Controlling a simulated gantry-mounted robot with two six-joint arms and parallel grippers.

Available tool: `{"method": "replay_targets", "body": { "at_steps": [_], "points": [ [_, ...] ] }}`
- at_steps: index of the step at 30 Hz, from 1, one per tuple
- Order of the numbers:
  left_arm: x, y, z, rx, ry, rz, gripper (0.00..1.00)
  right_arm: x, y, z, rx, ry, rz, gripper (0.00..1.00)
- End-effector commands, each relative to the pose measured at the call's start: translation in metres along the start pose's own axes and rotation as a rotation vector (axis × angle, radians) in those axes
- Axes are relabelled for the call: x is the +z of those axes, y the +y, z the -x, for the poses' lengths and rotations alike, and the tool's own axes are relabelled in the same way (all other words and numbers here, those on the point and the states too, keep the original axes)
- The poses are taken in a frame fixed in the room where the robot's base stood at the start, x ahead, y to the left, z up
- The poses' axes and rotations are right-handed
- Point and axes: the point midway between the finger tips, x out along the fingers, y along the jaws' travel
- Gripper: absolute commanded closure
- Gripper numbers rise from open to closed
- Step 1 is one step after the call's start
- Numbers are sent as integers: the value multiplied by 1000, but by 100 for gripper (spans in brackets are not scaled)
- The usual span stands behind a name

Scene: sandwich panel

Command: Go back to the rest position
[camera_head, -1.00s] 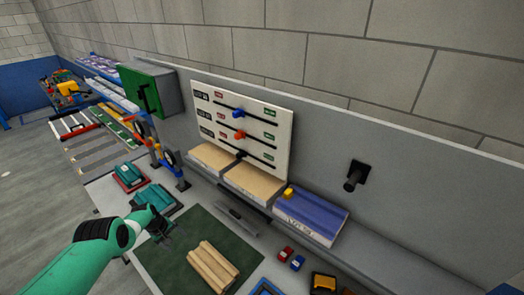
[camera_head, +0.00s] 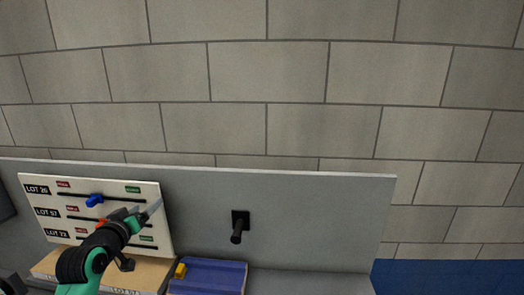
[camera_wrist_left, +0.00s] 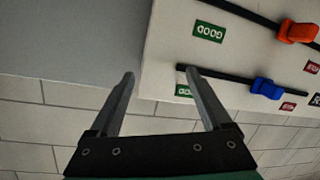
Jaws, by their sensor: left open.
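My left gripper (camera_head: 146,215) is in front of the white slider board (camera_head: 35,205), near its right side. In the left wrist view the jaws (camera_wrist_left: 162,85) stand apart with nothing between them. That view shows the board upside down. The blue slider (camera_head: 95,200) sits near the middle of the top track; it also shows in the left wrist view (camera_wrist_left: 267,88). The orange-red slider (camera_wrist_left: 298,32) is on the track below it, partly hidden by my arm in the head view. Contact between gripper and board cannot be told. My right gripper is out of view.
A blue block (camera_head: 215,275) with a small yellow piece (camera_head: 181,270) on it lies right of the board. A black peg (camera_head: 237,232) sticks out of the grey panel (camera_head: 310,215). A block wall (camera_head: 300,75) stands behind. The work table is mostly out of view.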

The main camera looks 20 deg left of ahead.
Motion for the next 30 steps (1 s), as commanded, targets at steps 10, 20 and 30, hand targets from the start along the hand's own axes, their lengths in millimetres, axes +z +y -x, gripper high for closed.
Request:
{"method": "replay_targets", "body": {
  "at_steps": [10, 20, 30],
  "points": [
    [-113, 226, 172, 400, 498, -162, 18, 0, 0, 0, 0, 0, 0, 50],
    [-154, 285, 354, 609, 870, -136, 18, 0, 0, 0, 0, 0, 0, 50],
    [-156, 285, 366, 618, 893, -132, 19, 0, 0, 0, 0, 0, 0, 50]
  ]
}}
